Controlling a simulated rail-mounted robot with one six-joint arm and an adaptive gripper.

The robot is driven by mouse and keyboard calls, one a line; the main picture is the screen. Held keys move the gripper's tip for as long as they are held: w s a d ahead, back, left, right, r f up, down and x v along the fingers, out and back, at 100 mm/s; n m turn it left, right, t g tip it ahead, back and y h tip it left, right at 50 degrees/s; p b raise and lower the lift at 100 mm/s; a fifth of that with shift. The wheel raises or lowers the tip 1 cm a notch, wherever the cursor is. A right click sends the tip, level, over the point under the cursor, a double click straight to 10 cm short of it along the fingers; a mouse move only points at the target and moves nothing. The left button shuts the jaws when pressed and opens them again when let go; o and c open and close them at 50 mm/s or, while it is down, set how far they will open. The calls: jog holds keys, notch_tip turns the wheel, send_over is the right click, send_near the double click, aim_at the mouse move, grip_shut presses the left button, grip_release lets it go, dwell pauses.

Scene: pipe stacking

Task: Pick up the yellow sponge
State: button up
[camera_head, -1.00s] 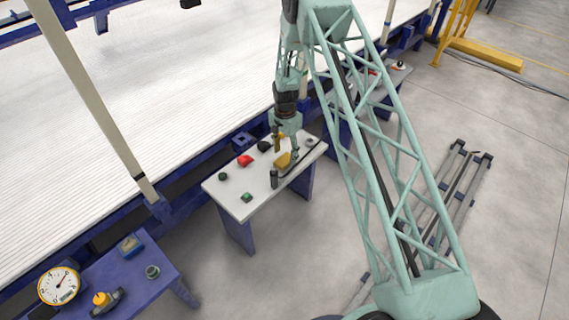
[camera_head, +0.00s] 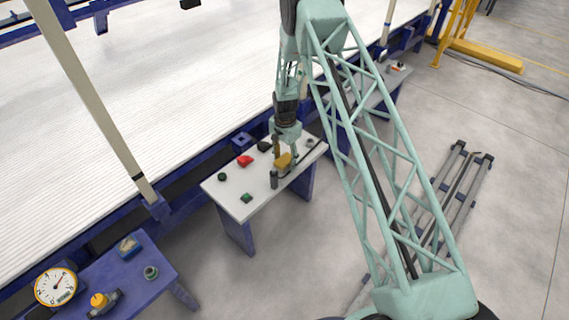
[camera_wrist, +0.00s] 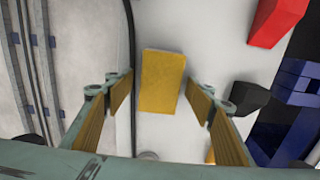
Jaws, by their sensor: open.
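The yellow sponge (camera_wrist: 161,82) is a rectangular block lying on the white-topped table (camera_head: 233,207). In the wrist view it sits between the two open fingers of my gripper (camera_wrist: 160,98), with a gap on both sides. In the head view my gripper (camera_head: 285,157) is down at the table, right over the sponge (camera_head: 283,161), and partly covers it. The fingers hold nothing. How far the fingertips are above the tabletop is hard to tell.
A red block (camera_head: 245,160), a black object (camera_head: 264,146), a dark upright cylinder (camera_head: 274,179) and small green pieces (camera_head: 247,198) share the tabletop. A blue table with a round gauge (camera_head: 56,287) stands at lower left.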

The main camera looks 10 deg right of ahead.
aim_at(285, 159)
jog(key=shift+c, duration=0.5)
jog(key=c, duration=0.9)
jog(key=shift+o, duration=0.2)
jog(key=shift+r+p, duration=1.05)
jog(key=shift+r, duration=3.95)
